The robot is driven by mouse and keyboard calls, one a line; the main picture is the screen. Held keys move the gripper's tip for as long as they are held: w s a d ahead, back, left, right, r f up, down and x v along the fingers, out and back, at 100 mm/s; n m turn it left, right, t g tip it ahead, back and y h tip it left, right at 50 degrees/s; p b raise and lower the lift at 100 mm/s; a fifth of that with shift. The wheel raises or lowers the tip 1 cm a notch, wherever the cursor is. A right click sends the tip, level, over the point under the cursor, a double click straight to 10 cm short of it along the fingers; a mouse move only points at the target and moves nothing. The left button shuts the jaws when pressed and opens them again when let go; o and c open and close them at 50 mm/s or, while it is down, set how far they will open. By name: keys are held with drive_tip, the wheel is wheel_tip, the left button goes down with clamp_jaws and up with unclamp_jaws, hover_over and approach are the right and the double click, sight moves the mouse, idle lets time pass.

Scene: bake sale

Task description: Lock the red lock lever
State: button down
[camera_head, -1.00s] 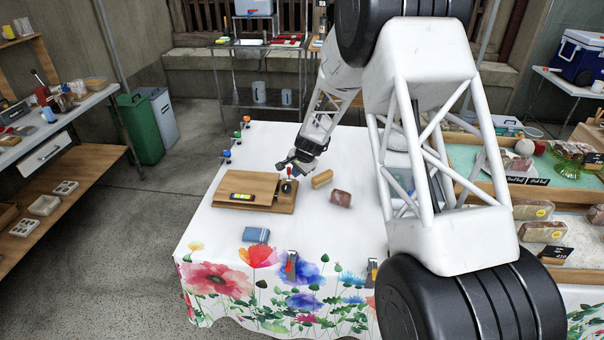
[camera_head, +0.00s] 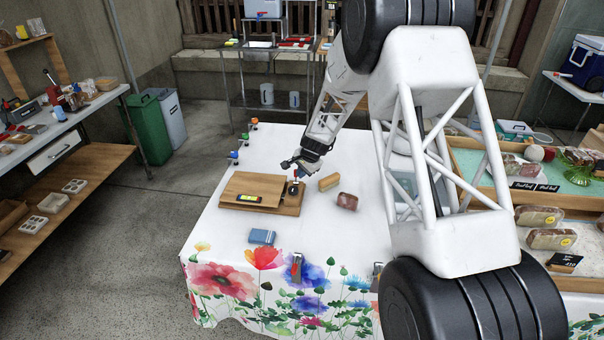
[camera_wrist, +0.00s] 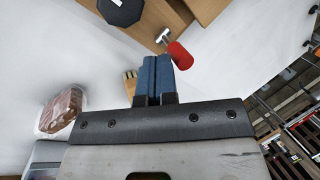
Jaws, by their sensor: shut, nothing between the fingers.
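The red lock lever (camera_wrist: 180,55) shows in the wrist view as a red handle on a short metal stem, beside the edge of a wooden board. My gripper (camera_wrist: 155,60) is shut and empty. Its blue fingertips lie just left of the red handle in that view; I cannot tell whether they touch it. In the head view my gripper (camera_head: 299,170) is low over the right end of the wooden board (camera_head: 238,184), close to a dark knob (camera_head: 293,188). The lever is mostly hidden there by the gripper.
A wooden block (camera_head: 329,182) and a wrapped loaf (camera_head: 347,202) lie right of the board. A blue packet (camera_head: 262,237) lies in front. Coloured knobs (camera_head: 234,156) line the table's left edge. The white tablecloth (camera_head: 320,240) is clear around the packet.

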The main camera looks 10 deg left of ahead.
sight(298, 182)
drive_tip(key=shift+w+g, duration=0.45)
drive_tip(key=shift+g, duration=0.25)
drive_tip(key=shift+w+g, duration=0.35)
drive_tip(key=shift+g, duration=0.25)
drive_tip(key=g, duration=0.1)
drive_tip(key=w+g, duration=0.1)
drive_tip(key=shift+w+f+m+g, duration=0.15)
drive_tip(key=shift+w+m+g, duration=0.15)
drive_tip(key=shift+m+g, duration=0.1)
drive_tip(key=shift+w+f+m+g, duration=0.2)
drive_tip(key=shift+w+g, duration=0.25)
drive_tip(key=shift+g, duration=0.4)
drive_tip(key=shift+w+f+m+g, duration=0.1)
drive_tip(key=shift+w+f+g, duration=0.1)
drive_tip(key=shift+w+g, duration=0.45)
drive_tip(key=shift+f, duration=0.2)
drive_tip(key=shift+s, duration=0.15)
drive_tip(key=shift+s+f, duration=0.15)
drive_tip(key=shift+s, duration=0.45)
